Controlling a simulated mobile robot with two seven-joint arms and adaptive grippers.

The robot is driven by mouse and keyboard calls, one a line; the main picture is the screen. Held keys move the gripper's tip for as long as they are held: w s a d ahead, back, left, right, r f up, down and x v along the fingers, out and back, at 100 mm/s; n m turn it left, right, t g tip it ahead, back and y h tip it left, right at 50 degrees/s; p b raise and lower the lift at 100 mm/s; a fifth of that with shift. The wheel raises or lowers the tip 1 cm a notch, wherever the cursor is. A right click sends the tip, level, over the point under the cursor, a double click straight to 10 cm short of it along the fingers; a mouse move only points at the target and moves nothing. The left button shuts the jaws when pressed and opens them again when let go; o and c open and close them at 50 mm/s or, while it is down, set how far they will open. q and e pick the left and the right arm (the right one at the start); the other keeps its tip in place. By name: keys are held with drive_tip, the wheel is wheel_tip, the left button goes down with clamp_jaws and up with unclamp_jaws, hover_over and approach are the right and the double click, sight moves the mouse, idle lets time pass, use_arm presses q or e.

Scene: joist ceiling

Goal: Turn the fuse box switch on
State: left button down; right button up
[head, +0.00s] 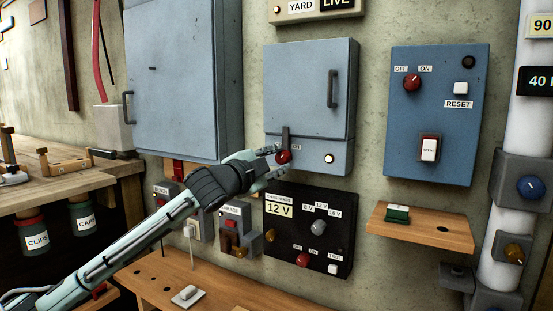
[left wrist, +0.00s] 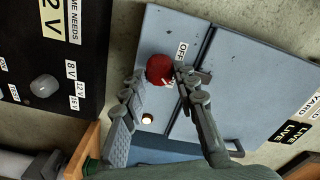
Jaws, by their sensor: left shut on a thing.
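The fuse box (head: 308,95) is a blue-grey wall box with a closed door and a dark handle. A pale round lamp (head: 329,158) sits right of the knob. My left gripper (head: 277,161) is shut on the red knob (left wrist: 160,69), a finger on each side in the left wrist view. My right gripper is not in view.
A larger grey cabinet (head: 185,80) is at left, a blue panel (head: 432,130) with a red knob and RESET button at right. A black 12 V panel (head: 318,232) sits below the fuse box. A wooden shelf (head: 420,229) juts out at lower right.

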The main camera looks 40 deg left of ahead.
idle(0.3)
use_arm(q)
drive_tip(key=c, duration=1.2)
unclamp_jaws()
drive_tip(key=shift+o, duration=0.2)
drive_tip(key=shift+s, duration=0.1)
drive_tip(key=v, duration=1.1)
drive_tip(key=shift+s+d, duration=0.2)
drive_tip(key=shift+s, duration=0.2)
